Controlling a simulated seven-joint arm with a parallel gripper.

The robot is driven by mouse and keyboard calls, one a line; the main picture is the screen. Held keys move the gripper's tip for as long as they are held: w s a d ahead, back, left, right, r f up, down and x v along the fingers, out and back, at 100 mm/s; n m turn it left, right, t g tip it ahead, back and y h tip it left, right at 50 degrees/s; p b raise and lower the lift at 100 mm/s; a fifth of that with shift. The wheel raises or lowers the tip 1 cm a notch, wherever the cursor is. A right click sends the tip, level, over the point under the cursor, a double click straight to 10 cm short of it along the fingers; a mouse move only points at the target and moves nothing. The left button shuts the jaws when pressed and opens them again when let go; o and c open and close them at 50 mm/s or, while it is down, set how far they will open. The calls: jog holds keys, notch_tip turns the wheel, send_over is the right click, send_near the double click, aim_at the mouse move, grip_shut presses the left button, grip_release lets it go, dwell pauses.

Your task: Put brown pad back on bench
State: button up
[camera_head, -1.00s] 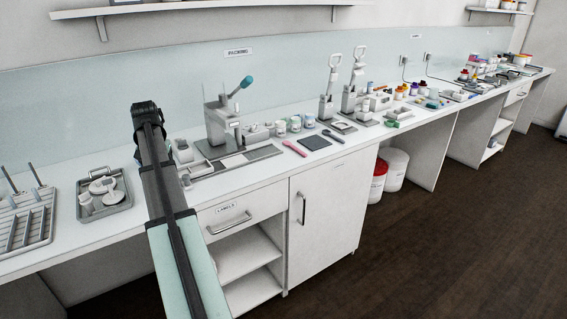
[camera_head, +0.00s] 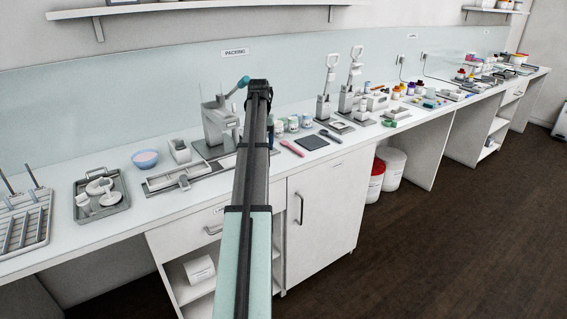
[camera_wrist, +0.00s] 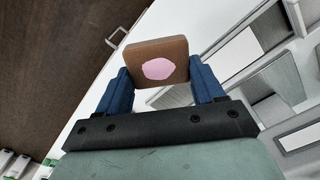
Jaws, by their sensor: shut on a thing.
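The brown pad (camera_wrist: 142,50) is a small block with rounded corners and a pink patch on its face. My gripper (camera_wrist: 157,66) is shut on it, with one blue finger at each side, in the wrist view. The white bench top (camera_head: 112,236) runs across the head view; in the wrist view the pad appears over the bench near its front edge, and its height above the bench is unclear. In the head view my arm hides the gripper and pad.
A press (camera_head: 217,118) stands at the back. A pink tool (camera_head: 292,148) and a dark square (camera_head: 311,142) lie right of my arm. Bare bench shows around the bowl.

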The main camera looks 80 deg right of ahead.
aim_at(282, 160)
jog(key=s+d+r+n, duration=0.1)
jog(key=s+d+n, duration=0.55)
jog(key=d, duration=0.25)
jog(key=shift+n, duration=0.45)
jog(key=shift+w+d+f, duration=0.1)
jog(key=shift+f, duration=2.4)
jog(key=shift+w+d+f, duration=0.1)
jog(key=shift+f, duration=2.35)
jog(key=shift+f, duration=0.15)
jog(key=o, duration=1)
notch_tip(282, 160, up, 12)
jog(key=shift+r, duration=0.2)
jog(key=shift+a, duration=0.1)
